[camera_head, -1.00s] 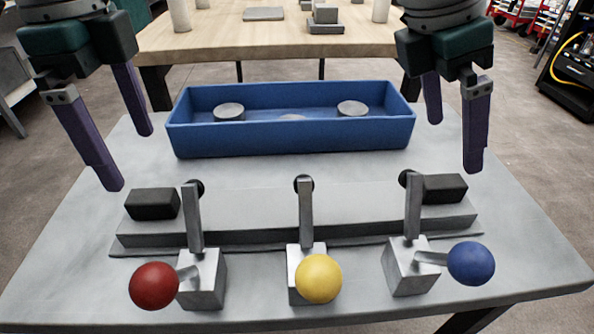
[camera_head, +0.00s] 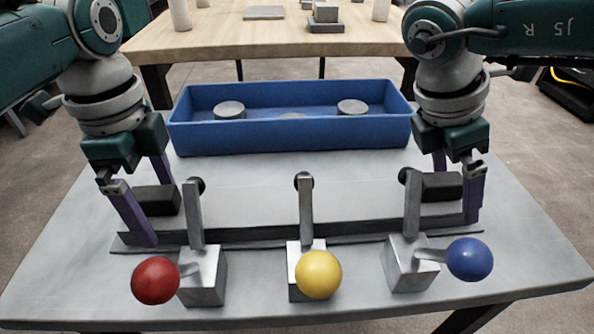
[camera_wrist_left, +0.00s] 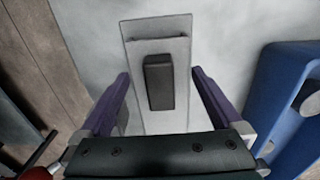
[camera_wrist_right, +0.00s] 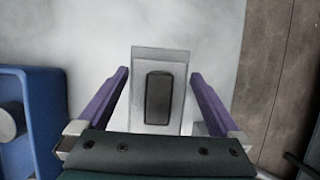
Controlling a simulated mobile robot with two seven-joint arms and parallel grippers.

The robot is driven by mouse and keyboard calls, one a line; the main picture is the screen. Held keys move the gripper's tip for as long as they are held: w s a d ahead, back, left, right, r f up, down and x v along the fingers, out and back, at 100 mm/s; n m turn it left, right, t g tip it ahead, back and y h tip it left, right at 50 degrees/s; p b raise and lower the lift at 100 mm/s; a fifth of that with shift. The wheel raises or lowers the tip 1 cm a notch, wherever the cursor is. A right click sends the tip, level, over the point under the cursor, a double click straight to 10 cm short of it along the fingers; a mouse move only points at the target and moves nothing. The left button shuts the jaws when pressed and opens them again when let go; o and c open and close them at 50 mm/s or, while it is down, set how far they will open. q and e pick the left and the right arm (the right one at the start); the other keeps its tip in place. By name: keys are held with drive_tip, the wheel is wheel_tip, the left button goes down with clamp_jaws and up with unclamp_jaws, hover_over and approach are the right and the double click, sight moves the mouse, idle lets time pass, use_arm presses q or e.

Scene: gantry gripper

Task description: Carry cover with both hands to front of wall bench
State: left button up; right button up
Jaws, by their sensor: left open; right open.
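The cover (camera_head: 250,208) is a long, light grey plate lying on the grey table, with a black block handle at each end. My left gripper (camera_head: 154,208) is open, its purple fingers on either side of the left handle (camera_head: 165,199). In the left wrist view this handle (camera_wrist_left: 158,82) sits between the fingers with gaps on both sides. My right gripper (camera_head: 458,193) is open with its fingers either side of the right handle (camera_head: 442,186). The right wrist view shows that handle (camera_wrist_right: 158,98) between the fingers, also with gaps. A wooden bench (camera_head: 230,44) stands behind.
Three clamps with a red ball (camera_head: 155,281), a yellow ball (camera_head: 318,274) and a blue ball (camera_head: 470,260) stand along the cover's front edge, their upright bars in front of it. A blue bin (camera_head: 290,140) with grey discs stands behind the cover.

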use_arm(q)
clamp_jaws()
use_arm(e)
clamp_jaws()
idle(0.5)
